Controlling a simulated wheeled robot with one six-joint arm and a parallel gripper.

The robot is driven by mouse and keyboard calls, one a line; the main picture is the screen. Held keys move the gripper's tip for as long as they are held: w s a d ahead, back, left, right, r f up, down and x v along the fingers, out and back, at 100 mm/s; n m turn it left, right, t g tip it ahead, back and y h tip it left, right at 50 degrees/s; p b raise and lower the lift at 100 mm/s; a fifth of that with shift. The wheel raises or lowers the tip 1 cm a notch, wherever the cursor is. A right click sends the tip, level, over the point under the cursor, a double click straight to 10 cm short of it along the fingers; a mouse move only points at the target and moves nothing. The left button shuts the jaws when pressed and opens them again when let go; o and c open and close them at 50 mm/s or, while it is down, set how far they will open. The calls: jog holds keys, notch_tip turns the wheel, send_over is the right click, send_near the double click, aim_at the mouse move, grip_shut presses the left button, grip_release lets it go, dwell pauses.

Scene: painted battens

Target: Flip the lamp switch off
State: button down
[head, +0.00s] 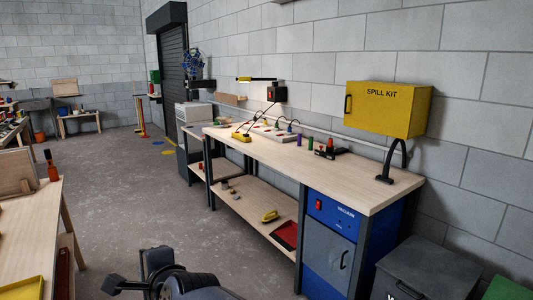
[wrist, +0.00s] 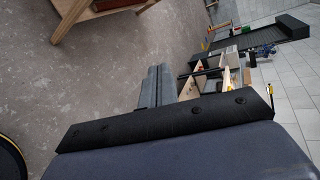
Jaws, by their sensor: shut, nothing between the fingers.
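In the head view, a small black box with a red part (head: 276,93), which looks like a switch, is on the block wall above the far part of the workbench. A thin yellow and black bar (head: 257,79), possibly the lamp, is just above and left of it. Whether the switch is on or off is too small to tell. My gripper (wrist: 160,68) is in the wrist view, its two grey fingers together and empty. It is over the floor, well apart from the bench and the switch.
The long workbench (head: 374,192) runs along the wall, with cables and small tools on top. A blue vacuum cabinet (head: 327,246) with its own red switch is under its near end. A yellow spill kit (head: 384,108) is on the wall. Open floor (head: 130,190) lies left of the bench.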

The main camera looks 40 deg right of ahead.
jog(key=w+d+r+m+t+h+b, duration=0.2)
jog(key=w+r+m+t+h, duration=0.4)
jog(key=m, duration=1.3)
jog(key=w+d+r, duration=0.1)
jog(key=w+r, duration=0.2)
jog(key=r, duration=0.2)
jog(key=shift+w+r+m, duration=0.2)
jog(key=shift+r+m, duration=0.1)
jog(key=shift+r, duration=0.05)
jog(key=shift+d, duration=0.1)
